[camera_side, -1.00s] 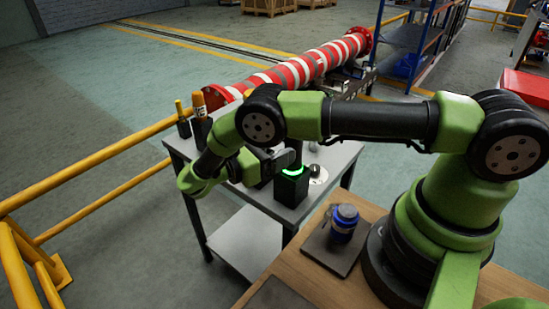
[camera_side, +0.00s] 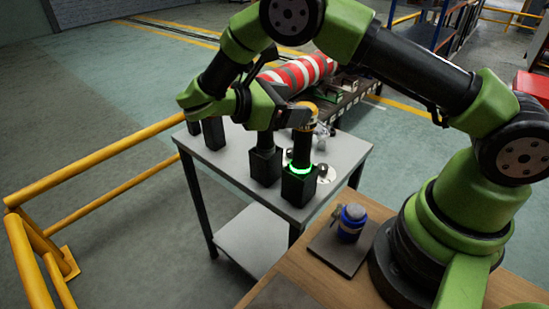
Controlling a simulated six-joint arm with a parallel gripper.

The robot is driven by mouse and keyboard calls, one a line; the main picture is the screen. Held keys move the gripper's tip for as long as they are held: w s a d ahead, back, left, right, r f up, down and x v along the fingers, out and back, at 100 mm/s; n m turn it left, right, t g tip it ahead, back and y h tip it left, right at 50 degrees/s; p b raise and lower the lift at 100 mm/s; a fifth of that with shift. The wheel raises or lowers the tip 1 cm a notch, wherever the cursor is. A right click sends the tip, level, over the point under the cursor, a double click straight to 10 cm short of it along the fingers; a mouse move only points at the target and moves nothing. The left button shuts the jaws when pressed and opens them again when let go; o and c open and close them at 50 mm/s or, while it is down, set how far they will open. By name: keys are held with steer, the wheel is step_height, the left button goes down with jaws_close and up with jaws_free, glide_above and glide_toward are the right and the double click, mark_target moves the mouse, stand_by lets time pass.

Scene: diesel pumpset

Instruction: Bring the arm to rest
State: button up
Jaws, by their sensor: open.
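My gripper (camera_side: 293,116) is in the camera_side view, above the grey metal table (camera_side: 340,160). It is open. Its dark jaws are beside the orange top of a black upright tool (camera_side: 303,148); whether they touch it I cannot tell. The tool stands in a square black holder (camera_side: 299,187) with a glowing green ring. My arm is bent, with its elbow high at the top edge of the picture.
Another black holder (camera_side: 265,167) stands just left of the lit one, and more black holders (camera_side: 213,132) are at the table's left. A blue jar (camera_side: 350,222) sits on a dark pad. A yellow railing (camera_side: 100,178) runs left. A red-and-white striped pipe (camera_side: 300,74) lies behind.

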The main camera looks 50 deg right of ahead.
steer(key=s+a+r+m+t+y, duration=0.2)
steer(key=s+r+m+t+y, duration=0.4)
steer(key=s+r+m+y, duration=0.1)
steer(key=s+a+r+m+t+y, duration=0.3)
steer(key=s+r+m+t+y, duration=0.3)
steer(key=s+m+y, duration=0.3)
steer(key=shift+s+a+r+t, duration=0.15)
steer(key=shift+s+r+t, duration=0.3)
steer(key=shift+r, duration=0.35)
stand_by(0.8)
